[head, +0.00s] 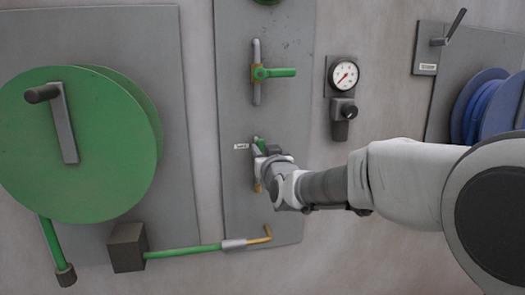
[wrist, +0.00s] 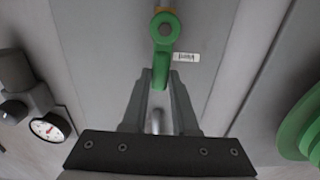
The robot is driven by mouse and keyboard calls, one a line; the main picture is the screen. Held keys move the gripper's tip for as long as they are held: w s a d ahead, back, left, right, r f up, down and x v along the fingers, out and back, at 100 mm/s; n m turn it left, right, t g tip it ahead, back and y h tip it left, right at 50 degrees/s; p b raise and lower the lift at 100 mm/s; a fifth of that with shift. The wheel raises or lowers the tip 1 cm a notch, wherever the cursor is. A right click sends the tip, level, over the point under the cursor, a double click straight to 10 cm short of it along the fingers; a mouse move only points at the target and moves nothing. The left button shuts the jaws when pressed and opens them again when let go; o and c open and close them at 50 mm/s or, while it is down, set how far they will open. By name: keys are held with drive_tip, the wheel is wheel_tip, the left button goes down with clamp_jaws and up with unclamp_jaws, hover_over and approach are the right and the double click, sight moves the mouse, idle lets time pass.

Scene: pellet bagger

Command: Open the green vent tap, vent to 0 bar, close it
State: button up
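A lower green tap (wrist: 165,28) sits on a vertical pipe on the grey panel, beside a small label too small to read. Its handle (wrist: 159,78) lies in line with the pipe, pointing up in the head view. My gripper (head: 262,152) is at this tap; in the wrist view its fingers (wrist: 159,82) flank the handle's end with no clear gap. It hides most of the tap in the head view. An upper green tap (head: 275,72) has its handle crosswise to its pipe. A round gauge (head: 343,75) has a red needle; its scale is unreadable.
A green hose reel (head: 80,145) with a crank is at the left. A blue reel (head: 485,105) is at the right, partly behind my arm. A black knob (head: 349,112) sits under the gauge. A green hose lance (head: 185,251) with a brass end runs along the panel's bottom.

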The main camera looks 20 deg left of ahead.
clamp_jaws()
idle(1.0)
